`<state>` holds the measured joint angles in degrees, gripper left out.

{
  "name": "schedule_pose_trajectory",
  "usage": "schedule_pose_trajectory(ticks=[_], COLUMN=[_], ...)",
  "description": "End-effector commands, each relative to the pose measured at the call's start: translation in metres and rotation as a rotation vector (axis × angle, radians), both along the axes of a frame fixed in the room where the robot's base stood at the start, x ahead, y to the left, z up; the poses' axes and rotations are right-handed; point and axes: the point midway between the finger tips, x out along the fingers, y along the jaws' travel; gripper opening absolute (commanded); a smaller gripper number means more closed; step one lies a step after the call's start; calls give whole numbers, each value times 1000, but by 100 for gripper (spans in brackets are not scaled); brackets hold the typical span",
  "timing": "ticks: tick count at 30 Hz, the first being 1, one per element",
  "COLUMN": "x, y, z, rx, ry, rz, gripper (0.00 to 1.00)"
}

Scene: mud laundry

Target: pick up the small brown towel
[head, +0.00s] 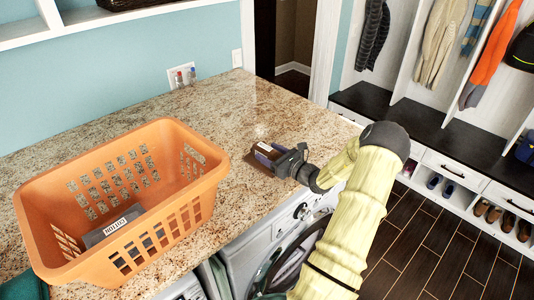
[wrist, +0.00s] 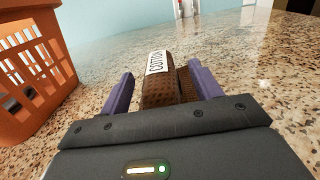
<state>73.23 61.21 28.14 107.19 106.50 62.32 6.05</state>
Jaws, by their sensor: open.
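The small brown towel (wrist: 156,97) lies folded on the granite counter, with a white label reading "COTTON" on its rounded edge. In the head view the towel (head: 252,160) is small and partly covered by my gripper. My gripper (wrist: 159,72) is open, with one purple finger on each side of the towel. The towel lies between the fingers, and I see a gap at the left finger; contact at the right finger I cannot tell. In the head view my gripper (head: 268,157) is low over the counter, coming in from the right.
An orange laundry basket (head: 165,205) with a grey labelled item (head: 113,226) inside stands left of my gripper; the basket (wrist: 35,65) also shows in the wrist view. The counter (head: 235,120) is clear behind the towel. A front-loading washer (head: 262,229) is below the counter edge.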

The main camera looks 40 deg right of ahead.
Motion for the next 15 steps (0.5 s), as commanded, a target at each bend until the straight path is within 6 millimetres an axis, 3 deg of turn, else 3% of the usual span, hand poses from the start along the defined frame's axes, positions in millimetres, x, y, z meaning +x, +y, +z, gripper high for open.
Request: schedule_pose_trajectory(ticks=[15], x=[1], y=[0], z=[-1], rx=[-1], ry=[0], rz=[-1], gripper=[64])
